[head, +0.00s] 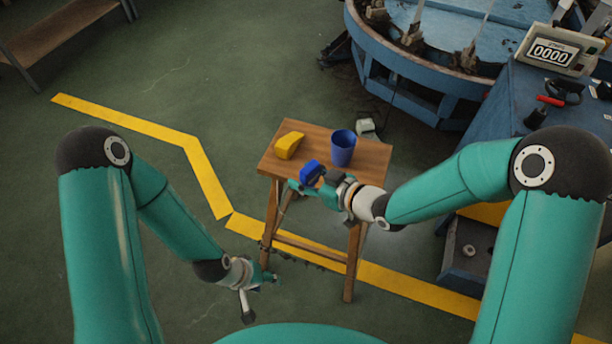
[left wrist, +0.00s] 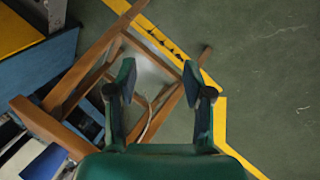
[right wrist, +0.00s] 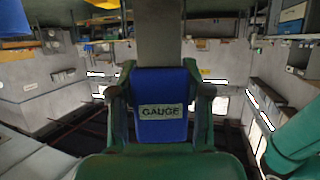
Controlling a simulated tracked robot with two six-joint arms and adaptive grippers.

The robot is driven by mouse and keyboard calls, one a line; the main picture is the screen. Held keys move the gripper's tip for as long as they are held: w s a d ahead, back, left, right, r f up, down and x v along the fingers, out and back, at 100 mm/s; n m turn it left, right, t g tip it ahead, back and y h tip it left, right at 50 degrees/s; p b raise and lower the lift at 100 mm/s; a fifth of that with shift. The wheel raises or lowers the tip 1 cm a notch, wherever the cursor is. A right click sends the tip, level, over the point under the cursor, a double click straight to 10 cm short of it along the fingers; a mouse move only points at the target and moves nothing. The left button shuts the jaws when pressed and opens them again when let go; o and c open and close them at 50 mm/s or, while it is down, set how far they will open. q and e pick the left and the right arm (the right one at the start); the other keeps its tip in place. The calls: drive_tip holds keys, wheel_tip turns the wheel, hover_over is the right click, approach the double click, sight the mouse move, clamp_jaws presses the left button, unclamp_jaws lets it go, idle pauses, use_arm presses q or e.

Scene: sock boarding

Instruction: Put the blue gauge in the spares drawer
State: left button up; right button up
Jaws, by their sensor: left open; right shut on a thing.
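The blue gauge (head: 312,172) is held in my right gripper (head: 309,187), near the front edge of a small wooden table. In the right wrist view the gauge (right wrist: 160,122) is a blue block with a "GAUGE" label, gripped between both fingers (right wrist: 160,88). My left gripper (head: 262,284) is low, in front of the table on the left. In the left wrist view its fingers (left wrist: 158,80) are apart with nothing between them.
A blue cabinet (head: 530,100) with a "0000" display (head: 552,53) stands at the right. A round blue machine (head: 400,85) is behind.

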use_arm(q)
drive_tip(key=shift+s+f+m+g, duration=0.2)
drive_tip(key=shift+s+f+m, duration=0.1)
drive_tip(key=shift+s, duration=0.2)
drive_tip(key=shift+s+f+m+g, duration=0.2)
drive_tip(key=shift+s+m, duration=0.1)
drive_tip(key=shift+s, duration=0.2)
